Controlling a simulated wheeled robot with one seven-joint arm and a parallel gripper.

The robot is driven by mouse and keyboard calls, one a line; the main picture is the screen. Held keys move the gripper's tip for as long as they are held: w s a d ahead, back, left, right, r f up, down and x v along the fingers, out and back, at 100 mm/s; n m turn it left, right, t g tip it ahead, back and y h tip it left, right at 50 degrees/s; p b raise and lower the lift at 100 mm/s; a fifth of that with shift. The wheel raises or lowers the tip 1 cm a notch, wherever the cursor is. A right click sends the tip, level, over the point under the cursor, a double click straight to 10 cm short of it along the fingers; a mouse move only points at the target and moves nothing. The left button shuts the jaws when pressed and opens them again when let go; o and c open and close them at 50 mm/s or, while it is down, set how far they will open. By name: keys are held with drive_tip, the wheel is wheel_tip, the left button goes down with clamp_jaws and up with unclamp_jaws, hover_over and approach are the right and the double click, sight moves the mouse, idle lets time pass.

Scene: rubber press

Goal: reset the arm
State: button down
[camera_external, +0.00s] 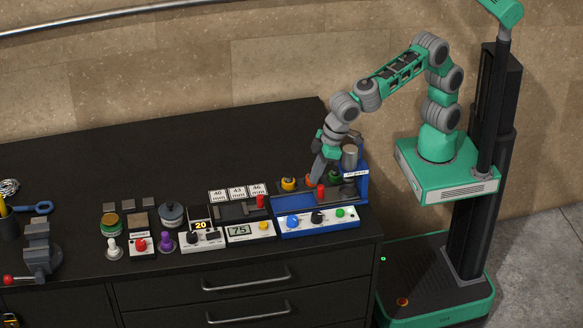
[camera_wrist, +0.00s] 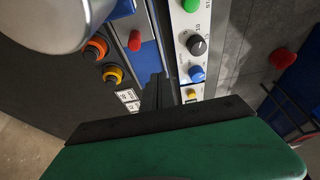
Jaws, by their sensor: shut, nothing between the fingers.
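My arm reaches from my base at the right to the back right of the dark bench. My gripper (camera_external: 317,175) points down beside the blue press unit (camera_external: 362,190), close behind its red-topped lever (camera_external: 320,192). The fingers are shut and empty. In the wrist view my gripper (camera_wrist: 155,90) shows as dark fingers near the press's edge. The press's front panel shows a green knob (camera_wrist: 191,5), a dark dial (camera_wrist: 197,45) and a blue knob (camera_wrist: 196,73). A grey cylinder (camera_external: 350,158) stands at the press's back.
Orange (camera_wrist: 96,48) and yellow (camera_wrist: 112,75) buttons sit behind the press. A display box reading 75 (camera_external: 240,231), a panel reading 20 (camera_external: 201,238), a dark round pot (camera_external: 172,214) and a vise (camera_external: 40,248) stand leftward. The back left of the bench (camera_external: 120,160) is clear.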

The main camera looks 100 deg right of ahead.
idle(0.3)
drive_tip(key=s+d+r, duration=0.2)
drive_tip(key=s+d, duration=0.6)
drive_tip(key=d, duration=0.4)
drive_tip(key=s+d+f, duration=0.2)
drive_tip(key=s+d, duration=0.2)
drive_tip(key=s, duration=0.2)
drive_tip(key=s+d+f, duration=0.2)
drive_tip(key=s+d, duration=0.2)
drive_tip(key=s, duration=0.3)
drive_tip(key=shift+s+f, duration=0.15)
drive_tip(key=shift+f, duration=0.15)
